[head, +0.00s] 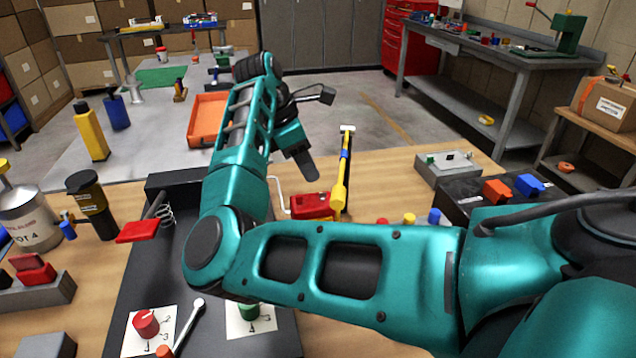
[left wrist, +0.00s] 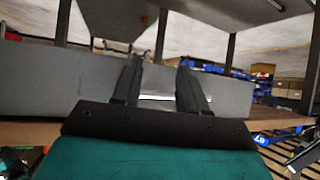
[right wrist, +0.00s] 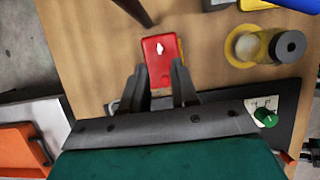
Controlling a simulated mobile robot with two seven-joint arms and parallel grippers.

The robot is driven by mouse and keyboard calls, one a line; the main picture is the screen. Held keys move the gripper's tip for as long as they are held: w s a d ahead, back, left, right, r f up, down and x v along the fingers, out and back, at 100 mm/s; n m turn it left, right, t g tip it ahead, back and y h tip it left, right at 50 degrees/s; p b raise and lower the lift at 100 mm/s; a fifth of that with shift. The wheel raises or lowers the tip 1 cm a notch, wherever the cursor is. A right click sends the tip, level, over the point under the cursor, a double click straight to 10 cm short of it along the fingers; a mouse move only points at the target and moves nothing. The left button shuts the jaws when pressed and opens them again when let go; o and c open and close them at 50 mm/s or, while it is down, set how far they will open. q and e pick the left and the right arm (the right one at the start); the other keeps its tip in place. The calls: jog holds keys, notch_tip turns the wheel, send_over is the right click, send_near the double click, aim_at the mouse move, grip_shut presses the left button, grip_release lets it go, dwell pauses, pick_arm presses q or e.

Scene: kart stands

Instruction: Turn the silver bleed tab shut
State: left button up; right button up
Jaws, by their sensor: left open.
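A red block (right wrist: 163,62) with a small silver tab (right wrist: 160,48) on its face shows in the right wrist view. The red block also shows in the head view (head: 312,206), at the middle of the wooden table; the tab cannot be made out there. My right gripper (right wrist: 159,68) is open and empty, with the tab just beyond and between its fingertips. In the head view the right gripper (head: 303,164) hangs above and behind the red block. My left gripper (left wrist: 158,60) is open in the left wrist view, before a grey surface; it is outside the head view.
A yellow-handled tool (head: 341,180) stands close to the red block. A grey box (head: 447,172) lies to its right. A dark panel (head: 150,270) with a red pedal (head: 138,231) and a red knob (head: 146,322) lies at left. An orange tray (head: 207,119) is farther back.

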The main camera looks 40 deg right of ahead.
aim_at(318, 200)
jog(key=x, duration=0.6)
jog(key=shift+c, duration=0.2)
grip_shut()
